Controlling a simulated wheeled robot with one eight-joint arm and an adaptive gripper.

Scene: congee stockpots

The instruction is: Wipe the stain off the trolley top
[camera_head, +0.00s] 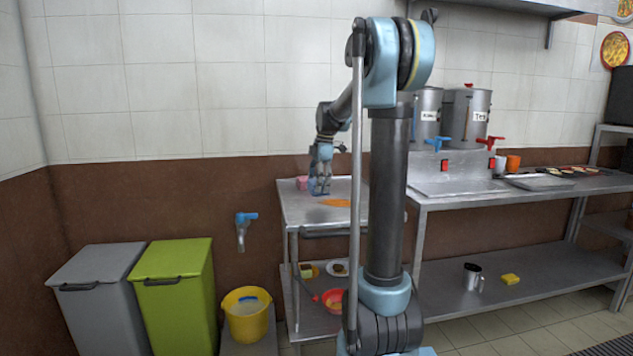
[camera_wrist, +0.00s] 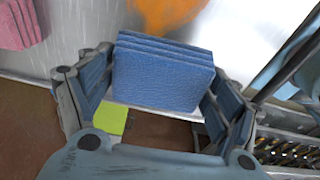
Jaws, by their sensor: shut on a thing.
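My gripper (camera_head: 320,183) is over the metal trolley top (camera_head: 292,212), near its left part. In the wrist view, my gripper (camera_wrist: 160,65) is shut on a blue folded cloth (camera_wrist: 160,82), with a finger at each side. An orange stain (camera_head: 336,203) lies on the trolley top, just right of my gripper. It also shows in the wrist view (camera_wrist: 168,12), beyond the cloth. I cannot tell whether the cloth touches the top. A pink cloth (camera_wrist: 18,22) lies on the trolley top to the left, also in the head view (camera_head: 303,183).
The trolley's lower shelf holds a red bowl (camera_head: 333,300) and small food items. A yellow bucket (camera_head: 246,316), a green bin (camera_head: 174,295) and a grey bin (camera_head: 100,300) stand left. A steel counter (camera_head: 470,191) with urns (camera_head: 465,115) stands right.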

